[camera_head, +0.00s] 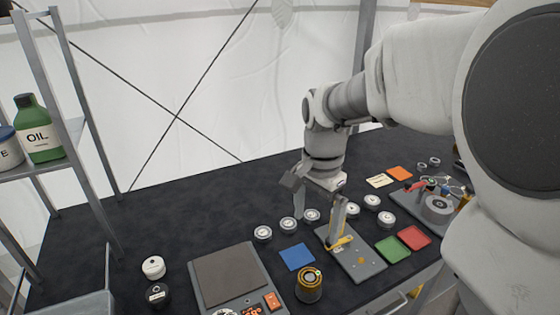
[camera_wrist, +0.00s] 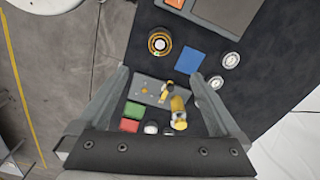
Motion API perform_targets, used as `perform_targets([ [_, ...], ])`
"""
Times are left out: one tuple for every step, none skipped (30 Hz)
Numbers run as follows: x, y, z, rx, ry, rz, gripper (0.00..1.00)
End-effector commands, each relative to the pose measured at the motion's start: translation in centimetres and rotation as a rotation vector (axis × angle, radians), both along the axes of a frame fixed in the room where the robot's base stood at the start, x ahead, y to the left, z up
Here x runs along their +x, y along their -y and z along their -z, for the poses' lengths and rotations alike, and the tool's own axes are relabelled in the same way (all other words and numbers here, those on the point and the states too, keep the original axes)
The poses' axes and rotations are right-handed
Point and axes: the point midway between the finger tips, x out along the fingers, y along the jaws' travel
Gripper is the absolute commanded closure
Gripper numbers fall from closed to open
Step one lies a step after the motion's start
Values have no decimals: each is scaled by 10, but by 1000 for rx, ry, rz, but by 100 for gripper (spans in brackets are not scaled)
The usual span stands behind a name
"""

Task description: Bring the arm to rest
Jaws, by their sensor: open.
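My gripper (camera_head: 317,230) hangs from my arm over the dark table (camera_head: 190,222), near the middle of the work area. Its two fingers are spread and point down. In the wrist view the open gripper (camera_wrist: 157,78) has nothing held between its fingers. A grey plate (camera_head: 367,269) lies below, near the right finger in the head view, with a small yellow piece (camera_head: 341,243) on it. The plate (camera_wrist: 145,85) shows between the fingers in the wrist view. I cannot tell how high the fingertips are above it.
Several round white-topped pieces (camera_head: 263,233) stand around the gripper. Blue (camera_head: 297,257), green (camera_head: 392,249) and red (camera_head: 414,238) squares lie nearby. A black-and-gold cylinder (camera_head: 309,287) and a grey scale-like device (camera_head: 231,278) stand in front. A shelf holds a green oil bottle (camera_head: 38,132). The table's back left is clear.

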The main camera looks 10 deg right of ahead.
Motion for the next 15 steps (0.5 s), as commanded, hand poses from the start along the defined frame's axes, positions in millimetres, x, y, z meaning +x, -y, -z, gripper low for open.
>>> perform_targets([
  [-3,0,-3,0,12,-17,0],
  [-5,0,-6,1,22,-34,0],
  [-10,0,-11,2,38,-64,0],
  [-14,0,-14,2,52,-91,0],
  [-18,0,-19,1,69,-123,0],
  [-26,0,-24,-2,94,-171,0],
  [-31,0,-29,-4,114,-209,0],
  [-37,0,-33,-9,135,-250,0],
  [-45,0,-37,-16,161,-305,0],
  [-51,0,-41,-22,180,-345,0],
  [-57,0,-44,-30,201,-386,0],
  [-65,0,-48,-42,227,-439,0],
  [-71,0,-50,-51,246,-479,0],
  [-77,0,-53,-61,265,-518,0],
  [-85,0,-55,-77,290,-572,0],
])
